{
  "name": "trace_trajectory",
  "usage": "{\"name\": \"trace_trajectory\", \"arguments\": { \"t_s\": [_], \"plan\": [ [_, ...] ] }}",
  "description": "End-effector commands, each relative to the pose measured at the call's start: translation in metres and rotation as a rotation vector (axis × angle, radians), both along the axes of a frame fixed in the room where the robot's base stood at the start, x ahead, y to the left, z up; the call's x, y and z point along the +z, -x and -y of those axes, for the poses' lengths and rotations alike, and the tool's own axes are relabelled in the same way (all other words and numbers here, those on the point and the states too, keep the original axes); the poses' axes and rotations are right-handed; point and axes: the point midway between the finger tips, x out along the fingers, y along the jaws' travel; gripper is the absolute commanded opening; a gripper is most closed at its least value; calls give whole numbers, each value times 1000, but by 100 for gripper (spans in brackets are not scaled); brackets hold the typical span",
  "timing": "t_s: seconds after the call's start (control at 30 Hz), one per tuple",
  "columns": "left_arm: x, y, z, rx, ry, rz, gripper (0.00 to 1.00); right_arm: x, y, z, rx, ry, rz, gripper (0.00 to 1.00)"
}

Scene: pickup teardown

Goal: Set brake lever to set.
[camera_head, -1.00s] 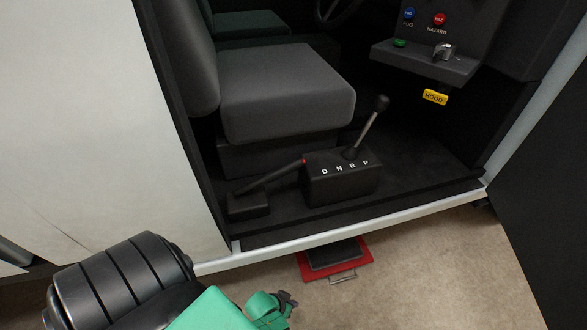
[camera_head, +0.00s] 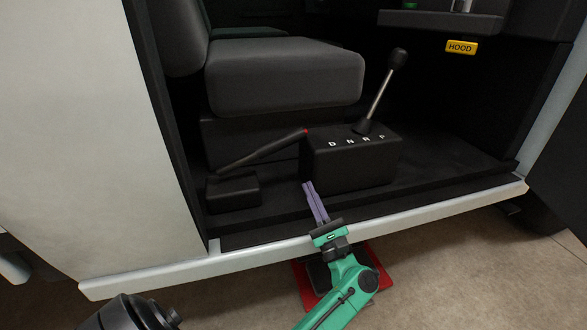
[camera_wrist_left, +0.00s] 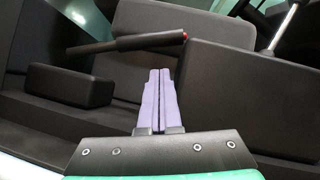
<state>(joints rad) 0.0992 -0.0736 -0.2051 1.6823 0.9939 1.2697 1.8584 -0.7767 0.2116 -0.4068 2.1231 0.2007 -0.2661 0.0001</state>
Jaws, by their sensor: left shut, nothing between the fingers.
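The brake lever (camera_head: 262,151) is a dark bar with a red tip, rising at a slant to the right from a black base (camera_head: 235,192) on the cab floor. In the left wrist view the lever (camera_wrist_left: 130,42) crosses above my fingers, its red tip at the right. My left gripper (camera_head: 308,186) is shut and empty, its purple fingers pointing up into the cab. My right gripper is not in view.
The black shifter box (camera_head: 352,165) marked D N R P, with its upright stick (camera_head: 380,92), stands right of the lever. A grey seat (camera_head: 285,75) is behind. The pale door sill (camera_head: 420,217) runs across the front. A red item (camera_head: 300,285) lies below.

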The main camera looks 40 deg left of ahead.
Motion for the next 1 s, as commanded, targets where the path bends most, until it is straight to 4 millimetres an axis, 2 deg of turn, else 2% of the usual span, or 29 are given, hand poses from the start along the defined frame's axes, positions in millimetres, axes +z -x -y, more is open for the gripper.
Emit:
{"name": "trace_trajectory", "arguments": {
  "t_s": [0.43, 0.8, 1.0],
  "plan": [
    [3, 2, -10, 13, 26, 32, 0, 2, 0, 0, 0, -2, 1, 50],
    [41, -21, -66, 13, 24, 33, 0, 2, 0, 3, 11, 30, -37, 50],
    [50, -28, -81, 12, 25, 31, 0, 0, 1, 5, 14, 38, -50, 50]
  ]
}}
